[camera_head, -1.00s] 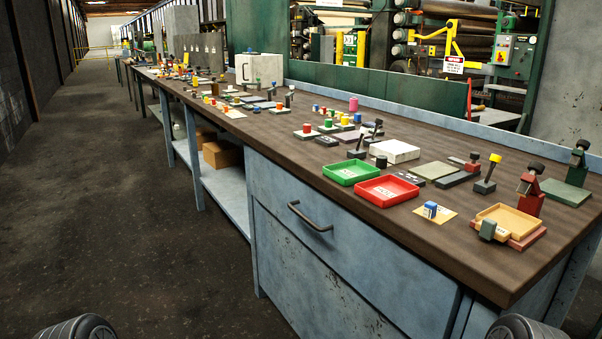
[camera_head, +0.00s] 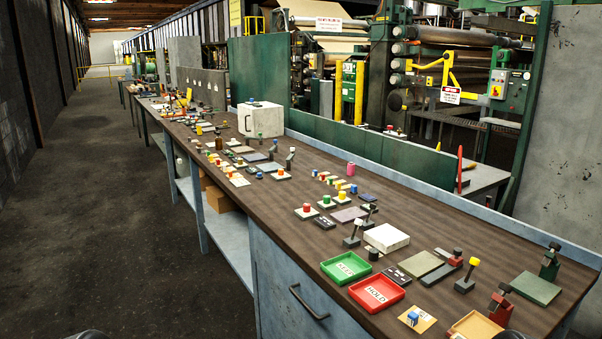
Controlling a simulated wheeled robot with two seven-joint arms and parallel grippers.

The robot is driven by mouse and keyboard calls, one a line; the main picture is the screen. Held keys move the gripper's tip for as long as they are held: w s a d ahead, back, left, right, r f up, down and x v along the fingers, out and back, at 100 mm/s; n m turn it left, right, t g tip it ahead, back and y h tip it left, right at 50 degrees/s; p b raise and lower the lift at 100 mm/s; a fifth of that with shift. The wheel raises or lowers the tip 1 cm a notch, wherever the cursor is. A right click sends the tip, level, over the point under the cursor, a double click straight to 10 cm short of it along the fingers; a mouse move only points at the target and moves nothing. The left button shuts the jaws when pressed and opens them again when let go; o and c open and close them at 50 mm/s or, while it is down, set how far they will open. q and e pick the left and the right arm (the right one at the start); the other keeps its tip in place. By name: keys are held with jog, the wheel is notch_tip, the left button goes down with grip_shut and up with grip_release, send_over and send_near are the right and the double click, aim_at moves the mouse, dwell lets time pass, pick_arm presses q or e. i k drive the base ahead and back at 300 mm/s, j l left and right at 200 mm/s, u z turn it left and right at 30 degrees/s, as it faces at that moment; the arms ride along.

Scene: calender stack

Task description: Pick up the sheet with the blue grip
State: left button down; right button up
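A small tan sheet (camera_head: 425,326) with a blue and white block-shaped grip (camera_head: 412,318) lies flat on the bench near its front edge, at the bottom right of the head view. It is in front of the red HOLD tray (camera_head: 377,307) and left of a tan tray (camera_head: 474,328), which the lower picture edge cuts off. Smaller blue-topped pieces, one of them on a plate (camera_head: 354,188), stand farther back. Neither of my grippers shows; only dark rounded parts of my arms reach in at the bottom edge.
The long brown bench (camera_head: 330,225) carries many small pieces. A green tray (camera_head: 346,282), a white block (camera_head: 387,237), a yellow-topped post (camera_head: 473,262) and a red clamp-like piece (camera_head: 500,304) stand near the sheet. The floor (camera_head: 110,250) at left is clear.

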aim_at(416, 318)
jog(key=j+z, duration=0.1)
jog(key=z, duration=0.4)
jog(key=i+j+z, duration=0.1)
jog(key=z, duration=0.4)
jog(key=j+z, duration=0.15)
jog(key=z, duration=0.35)
jog(key=j+z, duration=0.15)
jog(key=z, duration=0.35)
jog(key=i, duration=0.05)
